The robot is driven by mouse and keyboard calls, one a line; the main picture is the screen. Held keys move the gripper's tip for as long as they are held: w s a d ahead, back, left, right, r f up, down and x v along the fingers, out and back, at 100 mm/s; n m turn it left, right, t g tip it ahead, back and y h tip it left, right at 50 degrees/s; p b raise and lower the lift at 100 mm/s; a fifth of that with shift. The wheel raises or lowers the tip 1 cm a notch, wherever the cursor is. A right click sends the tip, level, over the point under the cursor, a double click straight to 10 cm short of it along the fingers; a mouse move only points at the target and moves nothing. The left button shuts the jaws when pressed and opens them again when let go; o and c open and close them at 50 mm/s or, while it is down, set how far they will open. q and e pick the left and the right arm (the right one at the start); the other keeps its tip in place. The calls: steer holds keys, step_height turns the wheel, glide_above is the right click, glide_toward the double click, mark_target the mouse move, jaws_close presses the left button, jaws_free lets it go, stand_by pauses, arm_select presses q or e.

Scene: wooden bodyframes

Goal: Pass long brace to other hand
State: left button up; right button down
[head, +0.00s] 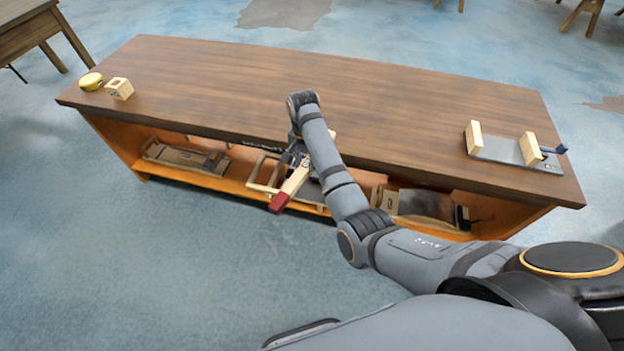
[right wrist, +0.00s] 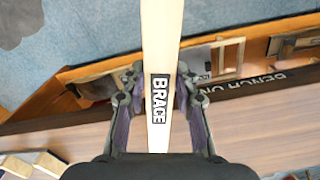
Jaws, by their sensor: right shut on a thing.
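The long brace is a pale wooden bar with a red end; in the head view the brace (head: 296,181) sticks out in front of the bench, pointing down and to the left. In the right wrist view the brace (right wrist: 161,45) runs from between the fingers out past the top edge, its BRACE label facing the camera. My right gripper (right wrist: 158,85) is shut on it near the labelled end. In the head view the right gripper (head: 298,152) is partly hidden by its own arm, at the bench's front edge. My left gripper is not in view.
The long wooden bench (head: 400,100) has a mostly clear top. A metal plate with wooden blocks (head: 505,150) sits at its right, a small wooden block (head: 119,88) and yellow round item (head: 91,81) at its left. The lower shelf holds frames and tools (head: 185,156). Floor in front is clear.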

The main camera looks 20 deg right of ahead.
step_height(320, 180, up, 9)
steer(key=w+a+m, duration=0.2)
step_height(320, 180, down, 10)
steer(key=shift+w, duration=0.2)
stand_by(0.6)
